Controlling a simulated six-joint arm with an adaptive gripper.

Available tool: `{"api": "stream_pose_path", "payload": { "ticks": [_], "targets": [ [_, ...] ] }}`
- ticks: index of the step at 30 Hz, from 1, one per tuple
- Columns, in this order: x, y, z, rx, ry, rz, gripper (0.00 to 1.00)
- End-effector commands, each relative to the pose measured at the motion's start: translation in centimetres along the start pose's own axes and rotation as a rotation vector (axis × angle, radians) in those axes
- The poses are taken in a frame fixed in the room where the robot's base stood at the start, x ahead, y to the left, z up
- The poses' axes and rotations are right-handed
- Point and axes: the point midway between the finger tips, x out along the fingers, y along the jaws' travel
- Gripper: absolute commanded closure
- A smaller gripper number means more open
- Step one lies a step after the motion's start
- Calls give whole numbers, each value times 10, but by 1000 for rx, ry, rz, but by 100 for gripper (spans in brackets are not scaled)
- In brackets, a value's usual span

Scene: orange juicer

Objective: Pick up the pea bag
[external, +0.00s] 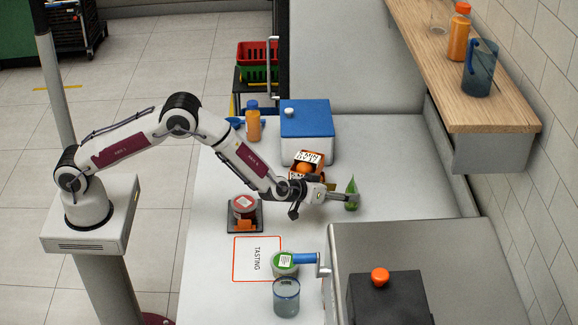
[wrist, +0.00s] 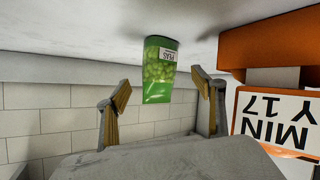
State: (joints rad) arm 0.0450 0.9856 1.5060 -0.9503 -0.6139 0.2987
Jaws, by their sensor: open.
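The pea bag (wrist: 159,72) is a green pouch with a white label reading "PEAS" and pale green peas showing. In the wrist view it lies ahead of my gripper, between the lines of the two fingers. In the external view the green bag (external: 351,195) stands on the white counter, just beyond the fingertips. My gripper (external: 325,191) reaches toward it from the left, low over the counter. In the wrist view my gripper (wrist: 160,95) is open, with its two tan-padded fingers spread and nothing held. I cannot tell whether a finger touches the bag.
An orange box (external: 297,184) with a printed sign stands close beside my gripper; its sign (wrist: 275,120) shows large at right in the wrist view. A blue-lidded white box (external: 307,130) stands behind. A steel unit (external: 400,240) is in front. The counter right of the bag is clear.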

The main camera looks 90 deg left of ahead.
Motion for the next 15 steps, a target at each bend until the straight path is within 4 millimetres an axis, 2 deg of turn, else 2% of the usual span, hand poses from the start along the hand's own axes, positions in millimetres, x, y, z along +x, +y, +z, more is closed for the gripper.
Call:
{"api": "stream_pose_path", "payload": {
  "ticks": [8,15],
  "targets": [
    [5,-3,10,2,-2,-1,32],
    [23,-3,10,-1,0,-1,32]
  ]
}}
